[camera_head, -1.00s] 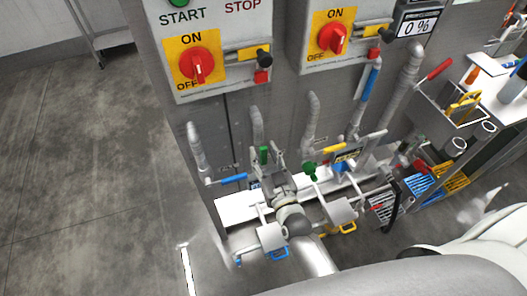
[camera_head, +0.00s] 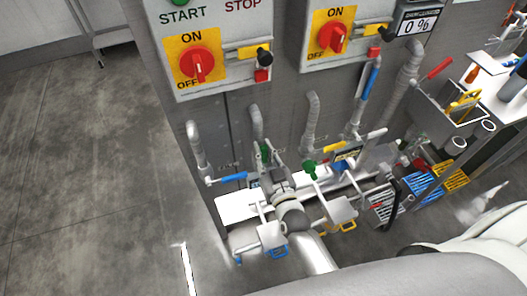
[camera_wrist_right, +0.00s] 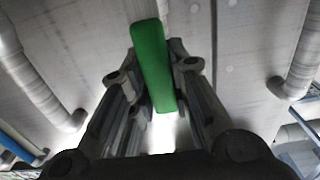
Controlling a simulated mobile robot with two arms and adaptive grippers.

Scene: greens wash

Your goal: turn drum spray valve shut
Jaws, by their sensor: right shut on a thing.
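My right gripper (camera_head: 268,160) reaches to the pipework under the control boxes. In the right wrist view its two fingers (camera_wrist_right: 152,75) stand on either side of a flat green valve handle (camera_wrist_right: 150,50) and are shut on it. The handle's upper end sticks out past the fingertips, tilted slightly. In the head view this green handle (camera_head: 264,151) is mostly hidden by the gripper. Another green handle (camera_head: 309,170) is on the pipe to the right. I cannot read which label belongs to the drum spray valve. My left gripper is not in view.
Blue lever handles (camera_head: 233,177) and a yellow one (camera_head: 335,147) sit close by on neighbouring pipes. Two boxes with red ON/OFF switches (camera_head: 198,65) hang above; a display (camera_head: 417,22) reads 0 %. Blue and yellow crates (camera_head: 425,181) stand at right. Floor at left is clear.

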